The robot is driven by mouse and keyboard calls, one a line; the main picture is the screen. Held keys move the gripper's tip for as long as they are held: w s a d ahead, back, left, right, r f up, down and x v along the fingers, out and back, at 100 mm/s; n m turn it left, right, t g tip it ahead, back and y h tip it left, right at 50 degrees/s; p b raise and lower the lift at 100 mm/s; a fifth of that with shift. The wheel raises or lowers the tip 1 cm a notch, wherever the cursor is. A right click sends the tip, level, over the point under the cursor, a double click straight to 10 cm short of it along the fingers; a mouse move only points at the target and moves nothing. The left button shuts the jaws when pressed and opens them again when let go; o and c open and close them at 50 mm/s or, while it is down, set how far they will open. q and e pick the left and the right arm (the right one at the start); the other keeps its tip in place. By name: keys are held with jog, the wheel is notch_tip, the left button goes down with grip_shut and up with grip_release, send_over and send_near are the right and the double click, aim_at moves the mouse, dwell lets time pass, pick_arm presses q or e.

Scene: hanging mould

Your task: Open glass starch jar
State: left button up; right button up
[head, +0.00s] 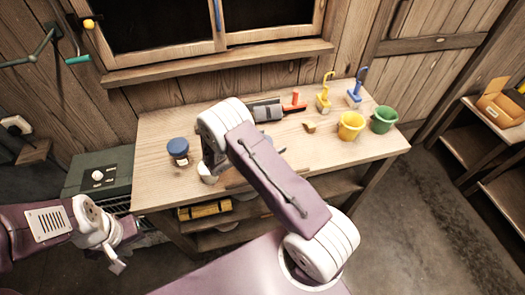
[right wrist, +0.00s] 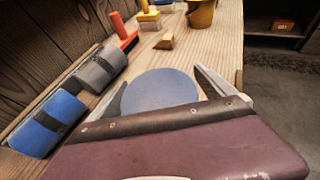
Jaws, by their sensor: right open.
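A jar with a blue lid (head: 178,146) stands upright on the left part of the workbench. Its lid is on, and my right arm is to its right. In the right wrist view, a flat round blue-grey top (right wrist: 160,90) lies between the spread fingers of my right gripper (right wrist: 165,88); I cannot tell whether it is the same jar's lid. The gripper is open, and contact is not clear. In the head view my right arm hides the bench beneath it. My left gripper (head: 117,264) is at the lower left, off the bench; its opening is unclear.
The workbench (head: 155,125) holds a grey roll (head: 266,110), an orange-handled brush (head: 295,102), a wooden wedge (head: 310,127), a yellow bucket (head: 351,125) and a green bucket (head: 384,119). A blue roll (right wrist: 48,122) lies by the wall. A dark green box (head: 100,170) stands left of the bench.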

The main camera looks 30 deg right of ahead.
aim_at(270, 138)
jog(key=shift+a, duration=0.1)
jog(key=c, duration=1.8)
jog(key=shift+r, duration=0.65)
jog(key=r+b, duration=0.1)
jog(key=r, duration=0.2)
jog(key=shift+s+r, duration=0.1)
jog(key=shift+s, duration=0.1)
jog(key=s+r, duration=0.2)
jog(key=s, duration=0.1)
jog(key=s+d+r+b, duration=0.1)
jog(key=s+r, duration=0.1)
jog(key=s, duration=0.2)
jog(key=s+r, duration=0.2)
jog(key=s, duration=0.2)
jog(key=shift+s+d+r, duration=0.15)
jog(key=shift+d+r, duration=0.15)
jog(key=shift+d, duration=0.1)
jog(key=o, duration=1.1)
grip_shut()
